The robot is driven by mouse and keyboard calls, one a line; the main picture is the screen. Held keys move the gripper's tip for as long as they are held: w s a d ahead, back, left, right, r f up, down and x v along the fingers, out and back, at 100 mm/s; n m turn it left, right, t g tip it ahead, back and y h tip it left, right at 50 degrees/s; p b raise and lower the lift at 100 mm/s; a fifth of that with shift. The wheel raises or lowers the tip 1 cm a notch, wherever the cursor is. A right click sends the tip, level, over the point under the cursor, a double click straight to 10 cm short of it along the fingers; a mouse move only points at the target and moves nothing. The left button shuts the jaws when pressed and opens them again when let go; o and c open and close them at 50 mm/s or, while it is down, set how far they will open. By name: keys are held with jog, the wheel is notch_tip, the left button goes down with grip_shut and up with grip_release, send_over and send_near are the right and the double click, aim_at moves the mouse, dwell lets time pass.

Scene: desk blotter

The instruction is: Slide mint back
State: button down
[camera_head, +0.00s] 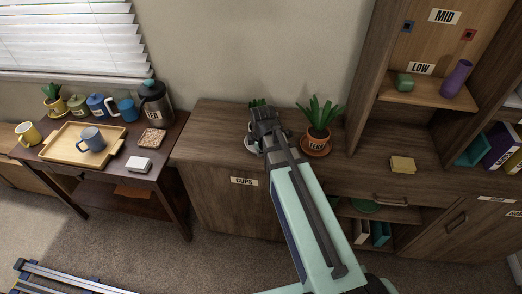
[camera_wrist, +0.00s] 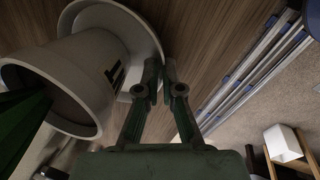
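A pale grey-white pot (camera_wrist: 75,75) with dark lettering, partly cut off by its angle, stands on a pale saucer (camera_wrist: 147,38) in the wrist view; green leaves (camera_wrist: 18,125) show at its mouth. In the head view its green leaves (camera_head: 257,102) and part of its pale saucer (camera_head: 249,147) show on the wooden cabinet, with the pot mostly hidden behind my gripper (camera_head: 263,118). In the wrist view my gripper (camera_wrist: 160,65) has its fingertips almost together at the saucer's edge, beside the pot. I see nothing held between them; whether they touch the saucer is unclear.
A potted plant in a terracotta pot (camera_head: 317,143) stands close to the right on its own saucer. The wall is behind. The cabinet top (camera_head: 210,130) is clear on the left. A tall shelf unit (camera_head: 365,80) rises on the right.

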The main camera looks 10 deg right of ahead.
jog(key=c, duration=1.2)
grip_release()
jog(key=shift+c, duration=0.2)
jog(key=shift+r, duration=0.1)
jog(key=v, duration=1.2)
jog(key=shift+a, duration=0.1)
